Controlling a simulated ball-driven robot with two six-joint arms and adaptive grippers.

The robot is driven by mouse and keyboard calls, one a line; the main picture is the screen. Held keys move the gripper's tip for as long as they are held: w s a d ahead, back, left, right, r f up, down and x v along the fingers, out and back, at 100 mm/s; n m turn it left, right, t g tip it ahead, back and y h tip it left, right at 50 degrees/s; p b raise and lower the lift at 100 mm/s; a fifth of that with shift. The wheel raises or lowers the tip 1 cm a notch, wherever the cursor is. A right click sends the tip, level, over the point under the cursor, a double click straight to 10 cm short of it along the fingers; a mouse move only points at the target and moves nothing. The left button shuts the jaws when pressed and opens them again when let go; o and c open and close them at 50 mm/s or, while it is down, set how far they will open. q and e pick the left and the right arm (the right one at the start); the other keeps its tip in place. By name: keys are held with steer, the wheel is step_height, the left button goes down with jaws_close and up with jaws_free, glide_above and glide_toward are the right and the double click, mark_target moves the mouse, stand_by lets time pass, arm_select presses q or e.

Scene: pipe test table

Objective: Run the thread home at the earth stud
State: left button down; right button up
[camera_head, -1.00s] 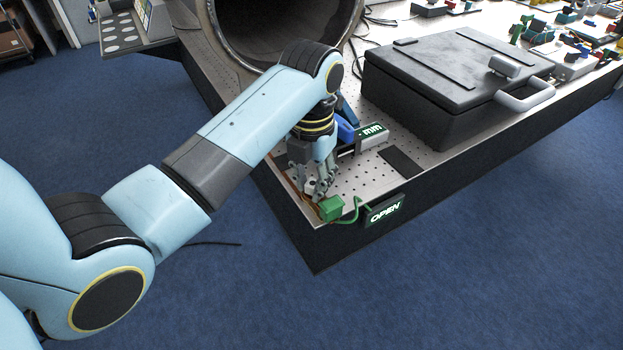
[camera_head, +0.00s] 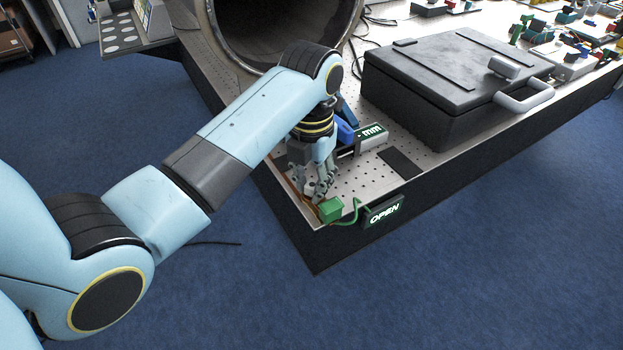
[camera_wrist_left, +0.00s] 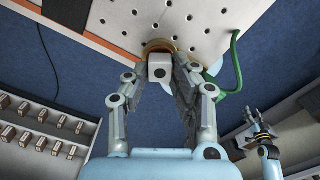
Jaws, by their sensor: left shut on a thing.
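My left gripper (camera_head: 315,192) points down at the near left corner of the table, just behind a green block (camera_head: 330,209). In the left wrist view my left gripper (camera_wrist_left: 160,75) is shut on a small pale grey block-shaped nut (camera_wrist_left: 160,68) with a dark round hole in its face. A brass-coloured round part (camera_wrist_left: 157,45) shows just behind the nut, at the table edge. The stud itself is hidden, so I cannot tell how far the nut sits on it. My right gripper (camera_wrist_left: 265,118) appears at the right of the left wrist view, empty, with its fingers apart.
A small instrument (camera_head: 372,137) stands behind my gripper. A black lidded case (camera_head: 450,85) and a large pipe (camera_head: 285,30) are farther back.

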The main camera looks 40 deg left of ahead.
arm_select(q)
steer(key=shift+w+r, duration=0.1)
steer(key=shift+r, duration=0.15)
steer(key=c, duration=1.4)
jaws_free()
steer(key=shift+c, duration=0.2)
steer(key=o, duration=0.7)
steer(key=shift+o, duration=0.2)
steer(key=shift+w+f+b, duration=0.1)
steer(key=shift+b, duration=0.25)
steer(key=shift+p, duration=0.3)
steer(key=n+p, duration=0.4)
steer(key=n, duration=0.1)
steer(key=shift+r, duration=0.35)
steer(key=shift+f+n+p, duration=0.1)
steer(key=shift+n+p, duration=0.3)
steer(key=shift+p, duration=0.1)
steer(key=shift+f+n, duration=0.1)
steer(key=shift+n, duration=0.2)
steer(key=shift+f, duration=0.1)
